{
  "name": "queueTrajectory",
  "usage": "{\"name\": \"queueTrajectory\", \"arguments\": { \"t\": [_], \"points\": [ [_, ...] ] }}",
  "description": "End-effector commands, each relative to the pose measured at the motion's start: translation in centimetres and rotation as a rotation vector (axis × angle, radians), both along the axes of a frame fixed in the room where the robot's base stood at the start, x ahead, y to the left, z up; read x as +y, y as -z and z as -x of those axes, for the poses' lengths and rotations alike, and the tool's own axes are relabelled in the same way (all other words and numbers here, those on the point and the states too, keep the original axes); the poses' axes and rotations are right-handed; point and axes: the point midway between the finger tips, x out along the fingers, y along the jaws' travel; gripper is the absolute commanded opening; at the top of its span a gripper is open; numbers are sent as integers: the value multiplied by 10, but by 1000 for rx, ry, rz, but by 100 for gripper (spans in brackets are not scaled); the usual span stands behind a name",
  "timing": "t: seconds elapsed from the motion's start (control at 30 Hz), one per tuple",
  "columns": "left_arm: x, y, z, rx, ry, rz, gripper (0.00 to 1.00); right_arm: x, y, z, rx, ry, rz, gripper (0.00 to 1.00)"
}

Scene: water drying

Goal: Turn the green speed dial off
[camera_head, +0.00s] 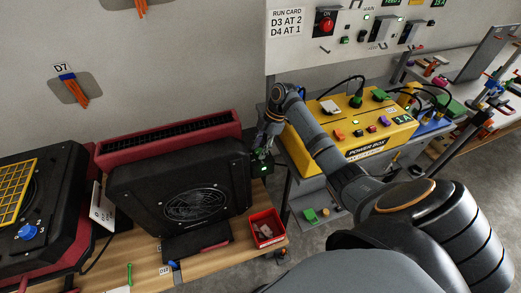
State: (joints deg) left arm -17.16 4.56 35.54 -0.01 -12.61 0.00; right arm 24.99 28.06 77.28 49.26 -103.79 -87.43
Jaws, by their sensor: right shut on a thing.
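A black dryer with a round fan grille (195,205) stands on the wooden bench. A small dark box with a bright green mark (263,168) sits at its right side. My right gripper (262,151) points down at this spot, its fingers shut at the dryer's right edge. The green speed dial is mostly hidden by the fingers and cannot be made out clearly, but the grip is on something there. My left gripper is not in view.
A yellow power box (345,125) stands on a stand to the right. A red bin (266,228) is at the bench's front right corner. Another black and red machine with a blue dial (28,232) is at the left. A control panel (345,30) hangs behind.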

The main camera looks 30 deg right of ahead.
Motion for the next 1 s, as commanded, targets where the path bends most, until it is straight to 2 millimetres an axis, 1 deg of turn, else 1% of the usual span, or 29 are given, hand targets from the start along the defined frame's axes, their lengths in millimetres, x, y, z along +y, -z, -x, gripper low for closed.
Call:
{"name": "queueTrajectory", "arguments": {
  "t": [0.03, 0.2, 0.37, 0.8, 1.0],
  "points": [
    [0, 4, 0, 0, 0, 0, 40, 1, 1, -2, -2, -44, -2, 3],
    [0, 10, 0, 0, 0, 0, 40, 1, 1, -2, -1, -204, -1, 3],
    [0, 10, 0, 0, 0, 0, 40, 1, -1, -3, -1, -357, -1, 3],
    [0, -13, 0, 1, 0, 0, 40, 2, -4, -4, 1, -769, -1, 3],
    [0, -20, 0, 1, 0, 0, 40, 3, -2, -5, -1, -934, 0, 3]
  ]
}}
